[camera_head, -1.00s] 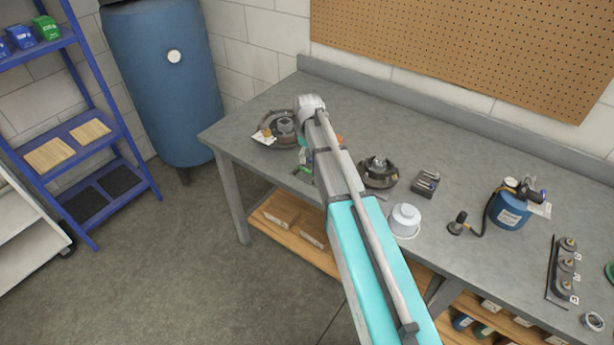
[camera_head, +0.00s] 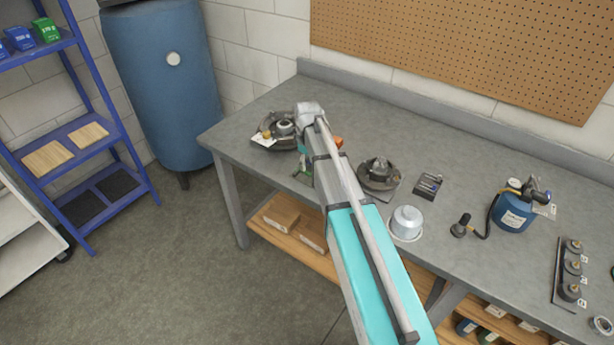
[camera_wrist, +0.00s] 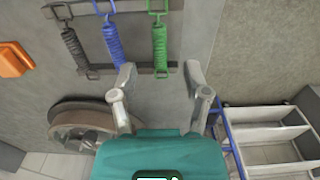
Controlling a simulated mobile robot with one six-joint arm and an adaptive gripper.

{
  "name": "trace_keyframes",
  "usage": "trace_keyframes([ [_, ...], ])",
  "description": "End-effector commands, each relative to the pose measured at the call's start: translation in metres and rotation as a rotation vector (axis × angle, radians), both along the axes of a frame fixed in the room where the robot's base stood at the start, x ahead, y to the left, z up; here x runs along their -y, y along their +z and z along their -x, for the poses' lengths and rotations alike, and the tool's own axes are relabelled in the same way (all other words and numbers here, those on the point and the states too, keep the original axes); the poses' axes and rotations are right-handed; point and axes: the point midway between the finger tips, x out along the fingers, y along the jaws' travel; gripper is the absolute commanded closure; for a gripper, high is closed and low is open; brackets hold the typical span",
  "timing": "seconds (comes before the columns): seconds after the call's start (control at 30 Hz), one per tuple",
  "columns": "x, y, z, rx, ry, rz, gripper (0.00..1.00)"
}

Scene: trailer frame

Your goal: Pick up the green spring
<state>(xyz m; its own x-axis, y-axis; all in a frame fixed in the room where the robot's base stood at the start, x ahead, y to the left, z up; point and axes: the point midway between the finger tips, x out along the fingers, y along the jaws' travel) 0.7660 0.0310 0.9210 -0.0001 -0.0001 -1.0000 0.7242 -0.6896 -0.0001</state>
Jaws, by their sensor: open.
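The green spring (camera_wrist: 160,45) shows in the wrist view, beside a blue spring (camera_wrist: 112,42) and a dark grey spring (camera_wrist: 75,48), on a dark rack with two bars. My gripper (camera_wrist: 158,75) is open and empty in the wrist view. Its two fingers are spread, and the lower end of the green spring shows between their tips, seemingly just beyond them. I cannot tell the remaining gap. In the head view my arm hides most of the rack.
An orange block (camera_wrist: 14,60) and a brake drum (camera_wrist: 84,122) lie near the rack. A second drum (camera_head: 379,175), a white-grey canister (camera_head: 406,222) and a blue gas bottle (camera_head: 513,212) stand along the workbench (camera_head: 330,95). A blue shelf (camera_head: 70,130) stands left.

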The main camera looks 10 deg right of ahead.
Motion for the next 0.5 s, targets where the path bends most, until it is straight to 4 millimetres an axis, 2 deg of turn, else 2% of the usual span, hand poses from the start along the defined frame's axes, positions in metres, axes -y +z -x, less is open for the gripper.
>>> trace_keyframes([
  [0.03, 0.000, -0.008, -0.001, 0.000, 0.000, 0.000, 0.39],
  [0.2, -0.001, -0.022, -0.002, 0.000, 0.000, 0.000, 0.39],
  [0.5, -0.001, -0.037, -0.002, 0.000, 0.000, 0.000, 0.39],
])
